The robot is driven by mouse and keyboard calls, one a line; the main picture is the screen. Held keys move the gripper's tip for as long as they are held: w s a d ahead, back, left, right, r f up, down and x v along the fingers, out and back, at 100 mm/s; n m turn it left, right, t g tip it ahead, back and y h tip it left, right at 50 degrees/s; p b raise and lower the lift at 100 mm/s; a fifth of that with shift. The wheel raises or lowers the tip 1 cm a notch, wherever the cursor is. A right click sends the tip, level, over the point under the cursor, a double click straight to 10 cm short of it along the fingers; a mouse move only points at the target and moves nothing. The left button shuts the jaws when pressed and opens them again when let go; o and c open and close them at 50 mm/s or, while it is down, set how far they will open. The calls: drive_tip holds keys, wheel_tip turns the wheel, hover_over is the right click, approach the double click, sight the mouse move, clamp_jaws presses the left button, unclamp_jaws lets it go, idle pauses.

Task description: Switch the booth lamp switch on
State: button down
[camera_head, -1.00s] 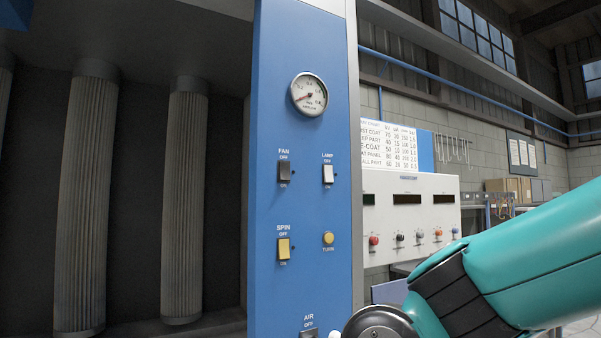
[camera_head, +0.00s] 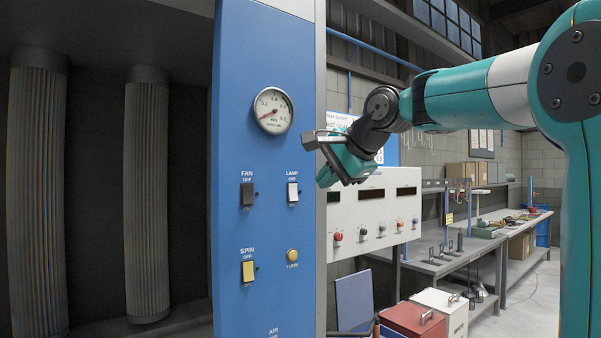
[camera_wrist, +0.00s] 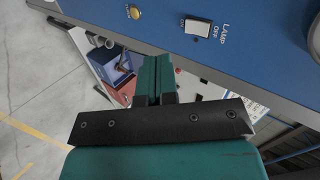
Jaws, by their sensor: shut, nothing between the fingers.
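The lamp switch (camera_head: 292,192) is a white rocker on the blue panel (camera_head: 235,110), with LAMP and OFF printed above it. Which way the rocker is tipped is too small to tell. It also shows in the wrist view (camera_wrist: 197,27), near the top, beyond my fingertips. My gripper (camera_head: 325,179) is by the panel's right edge, to the right of the lamp switch and slightly higher in the picture. In the wrist view my gripper (camera_wrist: 155,64) has its teal fingers together with nothing between them, apart from the switch.
The panel also bears a gauge (camera_head: 273,110), a black fan switch (camera_head: 247,195), a yellow spin switch (camera_head: 248,271) and a round yellow turn button (camera_head: 292,255). Pleated filter columns (camera_head: 148,195) stand at left. A white control box (camera_head: 375,215) and benches (camera_head: 440,262) stand behind at right.

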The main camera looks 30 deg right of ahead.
drive_tip(key=d+r, duration=0.1)
drive_tip(key=d+r+m, duration=0.1)
drive_tip(key=shift+d+r+m+h, duration=0.15)
drive_tip(key=shift+r+m+h, duration=0.15)
drive_tip(key=shift+h, duration=0.1)
drive_tip(key=shift+w, duration=0.1)
drive_tip(key=p, duration=0.3)
approach(294, 199)
wheel_tip(294, 199, down, 4)
drive_tip(key=w, duration=0.2)
drive_tip(key=shift+w+p, duration=0.6)
drive_tip(key=shift+w, duration=0.65)
drive_tip(key=shift+w+f, duration=0.15)
drive_tip(key=shift+w, duration=0.4)
